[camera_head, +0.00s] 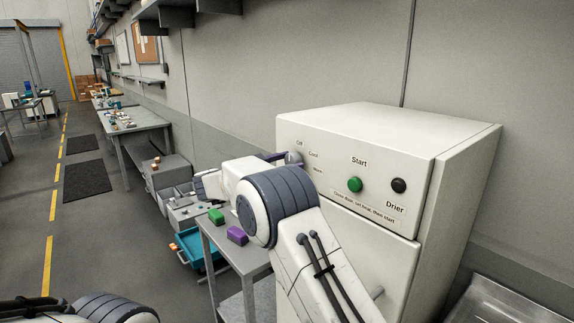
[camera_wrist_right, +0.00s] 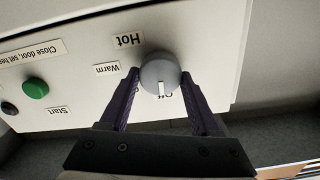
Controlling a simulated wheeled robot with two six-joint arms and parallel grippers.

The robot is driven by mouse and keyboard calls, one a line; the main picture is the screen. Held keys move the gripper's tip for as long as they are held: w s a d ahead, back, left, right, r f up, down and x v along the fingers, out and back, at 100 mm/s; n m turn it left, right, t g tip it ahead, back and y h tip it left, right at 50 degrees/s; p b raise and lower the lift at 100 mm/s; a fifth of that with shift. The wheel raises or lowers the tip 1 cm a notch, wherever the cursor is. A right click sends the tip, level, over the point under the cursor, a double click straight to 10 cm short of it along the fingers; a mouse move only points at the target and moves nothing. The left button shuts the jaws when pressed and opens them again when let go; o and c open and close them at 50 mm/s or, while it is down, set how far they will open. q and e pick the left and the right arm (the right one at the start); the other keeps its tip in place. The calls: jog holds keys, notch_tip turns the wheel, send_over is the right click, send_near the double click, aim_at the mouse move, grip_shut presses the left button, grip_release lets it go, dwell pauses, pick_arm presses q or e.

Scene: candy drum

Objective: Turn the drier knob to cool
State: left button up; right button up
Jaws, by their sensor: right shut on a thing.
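The drier (camera_head: 340,150) is a white cabinet with a control panel. Its grey round knob (camera_head: 294,157) sits at the panel's upper left, by the labels Off, Cool and Warm. In the right wrist view, turned upside down, the knob (camera_wrist_right: 160,70) has a white pointer mark directed toward the partly covered Off label. My right gripper (camera_wrist_right: 160,76) has its two dark fingers on either side of the knob, shut on it. The Cool label is hidden in the wrist view. My left gripper is not in view; only part of that arm shows at the bottom left of the head view.
A green start button (camera_head: 355,184) and a black button (camera_head: 398,185) are on the panel. A small table (camera_head: 250,258) with a green block (camera_head: 216,216) and a purple block (camera_head: 237,235) stands left of the drier. The aisle floor at left is open.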

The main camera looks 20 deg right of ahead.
jog(key=shift+s+f+m+b, duration=0.1)
jog(key=shift+f+m+b, duration=0.05)
jog(key=shift+m+b, duration=2.2)
jog(key=shift+s+f+m+b, duration=0.1)
jog(key=shift+m+b, duration=2.15)
jog(key=shift+b, duration=0.15)
jog(key=o, duration=1.4)
jog(key=shift+r, duration=0.1)
jog(key=b+v, duration=0.2)
jog(key=v, duration=0.8)
jog(key=shift+s+a, duration=0.1)
jog(key=shift+a, duration=0.15)
